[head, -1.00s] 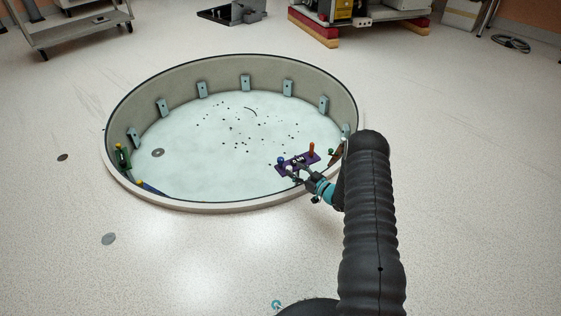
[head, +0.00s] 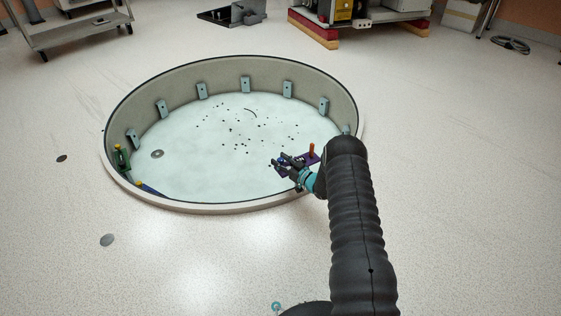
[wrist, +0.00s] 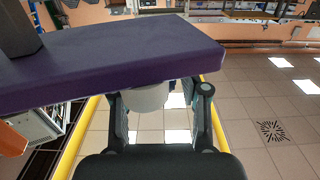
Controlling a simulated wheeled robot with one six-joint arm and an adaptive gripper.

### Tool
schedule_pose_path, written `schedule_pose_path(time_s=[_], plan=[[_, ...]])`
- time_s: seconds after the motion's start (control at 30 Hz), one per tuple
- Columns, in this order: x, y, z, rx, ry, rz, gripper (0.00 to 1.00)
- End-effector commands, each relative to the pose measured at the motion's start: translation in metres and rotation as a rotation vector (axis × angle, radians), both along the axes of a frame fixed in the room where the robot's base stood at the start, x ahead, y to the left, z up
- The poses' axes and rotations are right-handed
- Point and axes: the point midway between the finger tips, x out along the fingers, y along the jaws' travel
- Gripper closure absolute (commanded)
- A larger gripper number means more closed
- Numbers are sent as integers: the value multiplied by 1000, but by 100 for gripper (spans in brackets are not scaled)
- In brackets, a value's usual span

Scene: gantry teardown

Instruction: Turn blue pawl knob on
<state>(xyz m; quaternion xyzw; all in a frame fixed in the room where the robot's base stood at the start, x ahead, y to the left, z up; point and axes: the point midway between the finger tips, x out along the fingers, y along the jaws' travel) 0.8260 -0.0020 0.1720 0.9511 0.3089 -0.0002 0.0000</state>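In the head view, the purple plate (head: 311,157) with an upright orange handle (head: 311,150) is at the near right inside the round pit. My gripper (head: 276,164) is over the plate's left part, with its fingers spread. It covers the place of the blue pawl knob, which I cannot make out. In the wrist view, the purple plate (wrist: 120,60) crosses the upper picture. My fingers (wrist: 160,110) stand apart and their tips are hidden behind the plate. A pale cylinder (wrist: 150,97) shows between them; I cannot tell if they touch it.
The pit's raised rim (head: 230,208) runs below my arm. Blue-grey blocks line its wall. A green part (head: 122,157) and a blue bar (head: 150,189) lie at its left edge.

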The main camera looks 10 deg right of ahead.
Motion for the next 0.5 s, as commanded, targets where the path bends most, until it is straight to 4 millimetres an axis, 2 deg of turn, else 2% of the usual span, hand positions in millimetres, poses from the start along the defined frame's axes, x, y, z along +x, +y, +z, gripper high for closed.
schedule_pose_path(time_s=[0.03,0.13,0.5], plan=[[0,0,0,0,0,0,75],[0,0,0,0,0,0,100],[-1,1,0,1,2,-33,100]])
